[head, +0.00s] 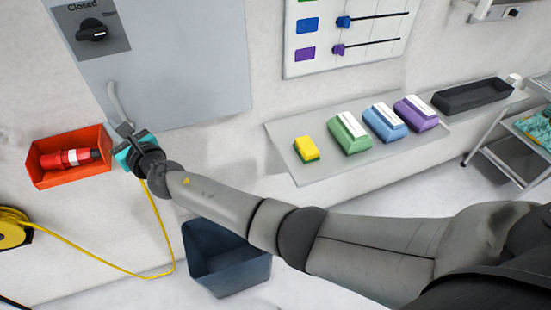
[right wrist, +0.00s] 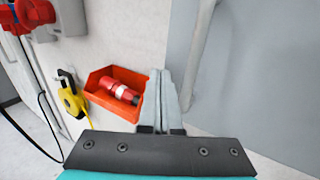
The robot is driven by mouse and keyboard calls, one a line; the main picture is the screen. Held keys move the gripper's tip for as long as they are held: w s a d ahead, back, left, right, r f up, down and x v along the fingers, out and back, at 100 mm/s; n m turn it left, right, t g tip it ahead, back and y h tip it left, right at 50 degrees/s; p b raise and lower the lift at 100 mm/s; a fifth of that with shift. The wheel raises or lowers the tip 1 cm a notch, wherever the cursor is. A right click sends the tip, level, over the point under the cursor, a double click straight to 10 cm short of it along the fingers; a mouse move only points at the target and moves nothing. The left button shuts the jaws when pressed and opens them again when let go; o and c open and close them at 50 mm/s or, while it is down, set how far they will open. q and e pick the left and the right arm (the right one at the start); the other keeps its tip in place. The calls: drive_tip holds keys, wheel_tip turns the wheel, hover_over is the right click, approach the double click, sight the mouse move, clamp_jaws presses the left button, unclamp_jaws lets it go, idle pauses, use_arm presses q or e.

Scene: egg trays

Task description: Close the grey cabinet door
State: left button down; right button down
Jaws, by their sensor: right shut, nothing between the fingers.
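The grey cabinet door (head: 190,60) is a flat panel at the upper left of the head view, with a pale vertical handle (head: 115,102) near its lower left edge. It looks about flush with the wall, though a small gap cannot be ruled out. In the right wrist view the door (right wrist: 255,80) fills the right side, with its handle (right wrist: 200,50) upright. My right gripper (head: 124,129) is at the lower end of the handle; its fingers (right wrist: 164,90) are together and empty, to the left of the handle. Contact cannot be told. My left gripper is not in view.
A black rotary switch (head: 93,32) labelled "Closed" sits at the door's upper left. An orange bin (head: 45,177) with a red item (head: 70,158) is left of my gripper. A yellow cable reel (head: 12,228) and dark blue bin (head: 228,262) are below. A shelf (head: 290,160) stands right.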

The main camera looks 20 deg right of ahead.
drive_tip(key=shift+w+d+r, duration=0.15)
drive_tip(key=shift+w+r, duration=0.2)
